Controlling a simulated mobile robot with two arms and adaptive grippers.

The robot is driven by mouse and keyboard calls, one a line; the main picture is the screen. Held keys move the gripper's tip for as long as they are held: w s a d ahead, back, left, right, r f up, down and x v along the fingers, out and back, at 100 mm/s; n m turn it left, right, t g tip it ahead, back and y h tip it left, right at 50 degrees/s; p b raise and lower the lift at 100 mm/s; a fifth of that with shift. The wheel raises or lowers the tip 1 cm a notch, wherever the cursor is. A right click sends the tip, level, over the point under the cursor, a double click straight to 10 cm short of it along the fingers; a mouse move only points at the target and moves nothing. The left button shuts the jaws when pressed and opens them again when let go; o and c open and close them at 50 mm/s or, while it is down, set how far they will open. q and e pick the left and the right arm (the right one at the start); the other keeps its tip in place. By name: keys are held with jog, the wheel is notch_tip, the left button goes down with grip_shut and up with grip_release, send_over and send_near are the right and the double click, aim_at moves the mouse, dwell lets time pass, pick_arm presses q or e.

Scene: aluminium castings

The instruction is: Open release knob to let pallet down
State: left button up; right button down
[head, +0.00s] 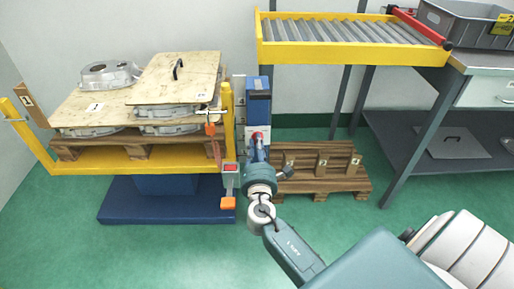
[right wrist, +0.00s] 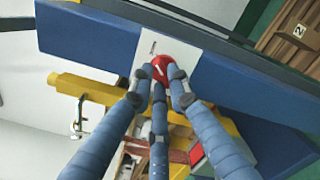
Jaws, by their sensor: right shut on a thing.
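The red release knob (right wrist: 160,65) sits on a white plate on the blue lift column (right wrist: 105,45) in the right wrist view. My right gripper (right wrist: 159,82) is shut on the knob, with its blue-grey fingers around it. In the head view the gripper (head: 257,146) reaches the front of the blue column (head: 258,95), and only a little of the knob shows there. The wooden pallet (head: 85,163) lies on the yellow lift frame (head: 60,171) at the left, raised above the blue base (head: 165,207). It carries plywood sheets and aluminium castings. My left gripper is not in view.
A red button box (head: 231,169) with an orange part is just left of my gripper. A low wooden pallet (head: 310,187) stands on the floor to the right. A yellow roller conveyor (head: 350,55) and a grey bench (head: 440,140) are behind. Green floor is free in front.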

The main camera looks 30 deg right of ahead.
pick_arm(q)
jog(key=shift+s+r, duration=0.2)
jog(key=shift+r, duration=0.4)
pick_arm(e)
jog(key=shift+m, duration=0.4)
jog(key=c, duration=1.7)
grip_release()
jog(key=shift+o, duration=0.2)
jog(key=v, duration=1.2)
jog(key=shift+f, duration=0.1)
